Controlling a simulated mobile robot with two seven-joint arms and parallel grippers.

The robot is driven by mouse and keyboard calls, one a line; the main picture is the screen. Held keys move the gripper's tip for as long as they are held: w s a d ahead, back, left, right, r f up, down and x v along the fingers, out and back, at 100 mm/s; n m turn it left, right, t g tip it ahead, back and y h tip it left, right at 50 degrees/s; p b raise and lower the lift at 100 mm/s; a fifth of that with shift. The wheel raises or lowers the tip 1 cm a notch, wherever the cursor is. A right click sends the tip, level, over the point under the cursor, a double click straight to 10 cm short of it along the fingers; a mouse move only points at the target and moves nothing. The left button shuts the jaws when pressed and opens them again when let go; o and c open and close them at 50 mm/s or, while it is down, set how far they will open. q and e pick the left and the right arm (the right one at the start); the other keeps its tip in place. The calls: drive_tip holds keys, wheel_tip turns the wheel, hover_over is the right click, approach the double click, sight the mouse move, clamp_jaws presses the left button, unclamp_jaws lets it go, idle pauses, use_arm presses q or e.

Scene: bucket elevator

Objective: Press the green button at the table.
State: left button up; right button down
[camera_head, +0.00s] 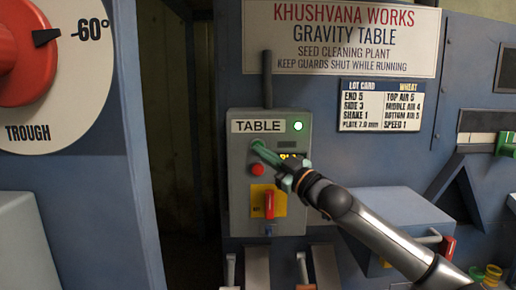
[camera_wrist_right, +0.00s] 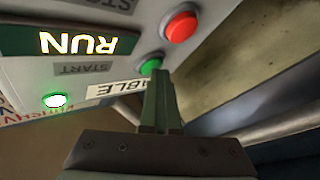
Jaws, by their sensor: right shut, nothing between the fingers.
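The grey control box labelled TABLE (camera_head: 238,205) is on the blue machine wall in the head view. The green button (camera_wrist_right: 150,66) shows in the wrist view beside the START label, partly covered by my fingertips. My right gripper (camera_head: 259,147) reaches in from the right with its fingers shut and empty. Its fingertips also show in the wrist view (camera_wrist_right: 160,76), at or very close to the green button; I cannot tell whether they touch. In the head view the fingers hide most of the button. A green lamp (camera_head: 297,126) is lit and the wrist view shows RUN lit. My left gripper is not in view.
A red button (camera_head: 257,169) is just below the fingertips. A red switch handle (camera_head: 269,205) on a yellow plate is lower on the box. A TROUGH dial with a red knob (camera_head: 22,55) is at left. Levers with coloured handles (camera_head: 303,268) stand below.

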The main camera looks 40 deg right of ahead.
drive_tip(key=shift+s+a+b, duration=0.5)
drive_tip(key=shift+s+b, duration=0.05)
drive_tip(key=shift+s, duration=0.1)
drive_tip(key=shift+f, duration=0.1)
drive_tip(key=s+a+b, duration=0.1)
drive_tip(key=s+a, duration=0.2)
drive_tip(key=s, duration=0.1)
drive_tip(key=shift+a+b, duration=0.15)
drive_tip(key=shift+b, duration=0.15)
drive_tip(key=shift+w, duration=0.1)
idle(0.7)
